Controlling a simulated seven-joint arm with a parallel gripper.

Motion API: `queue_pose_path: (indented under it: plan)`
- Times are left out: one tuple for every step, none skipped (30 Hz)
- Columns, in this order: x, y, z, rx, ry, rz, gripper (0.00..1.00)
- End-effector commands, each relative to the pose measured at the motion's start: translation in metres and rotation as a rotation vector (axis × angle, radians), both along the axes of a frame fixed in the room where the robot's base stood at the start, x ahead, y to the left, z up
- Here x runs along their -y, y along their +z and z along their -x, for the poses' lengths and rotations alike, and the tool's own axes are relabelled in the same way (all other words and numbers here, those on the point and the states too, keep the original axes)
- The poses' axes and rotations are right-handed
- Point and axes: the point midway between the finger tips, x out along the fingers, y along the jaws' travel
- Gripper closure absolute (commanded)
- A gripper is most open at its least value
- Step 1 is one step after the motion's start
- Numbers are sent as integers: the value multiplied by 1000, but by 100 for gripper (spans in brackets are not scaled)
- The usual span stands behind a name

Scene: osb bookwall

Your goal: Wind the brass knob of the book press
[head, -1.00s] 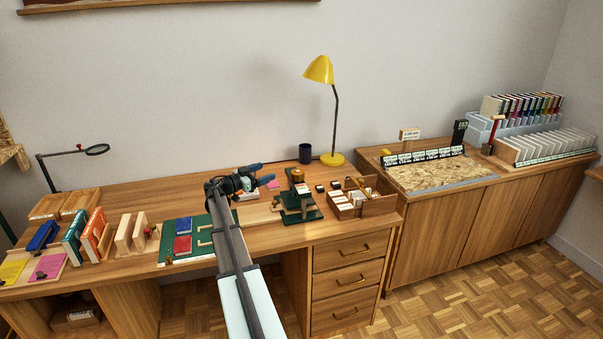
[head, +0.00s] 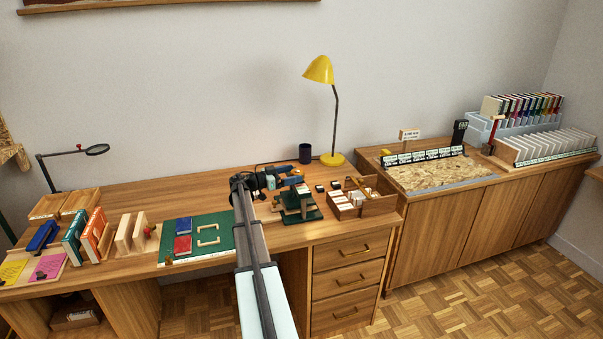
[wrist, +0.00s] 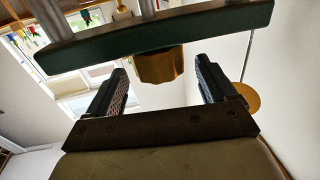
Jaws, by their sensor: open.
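The book press (head: 299,206) stands on the desk, with a dark green base and upright body. In the wrist view its dark green crossbar (wrist: 90,50) spans the top, with the brass knob (wrist: 160,66) against it. My gripper (head: 290,175) is at the top of the press in the head view and hides most of the knob there. In the wrist view the two fingers of my gripper (wrist: 160,75) are open, one on each side of the knob, with a gap on both sides. The gripper holds nothing.
A wooden divided box (head: 376,206) stands close to the right of the press. A yellow lamp (head: 333,159) and a dark cup (head: 305,153) stand behind it. A green mat (head: 222,227) with red and blue books lies to the left.

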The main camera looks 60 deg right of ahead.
Motion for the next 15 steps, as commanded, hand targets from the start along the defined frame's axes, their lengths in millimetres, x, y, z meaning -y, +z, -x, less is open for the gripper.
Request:
queue_pose_path:
  plan:
    - [8,0,6,0,-3,0,16]
    - [11,0,9,0,-2,0,16]
    - [16,0,12,0,-1,0,16]
    - [19,0,14,0,-1,0,16]
    - [21,0,16,0,-1,0,16]
    - [25,0,19,0,-1,0,16]
    - [27,0,21,0,-2,0,16]
    - [29,0,23,0,-1,0,16]
    - [32,0,25,0,-1,0,16]
    - [33,0,26,0,0,0,16]
    - [34,0,26,0,0,0,16]
    - [36,0,27,0,1,0,16]
    - [36,0,28,0,1,0,16]
    - [37,0,28,0,1,0,16]
    - [37,0,29,0,1,0,16]
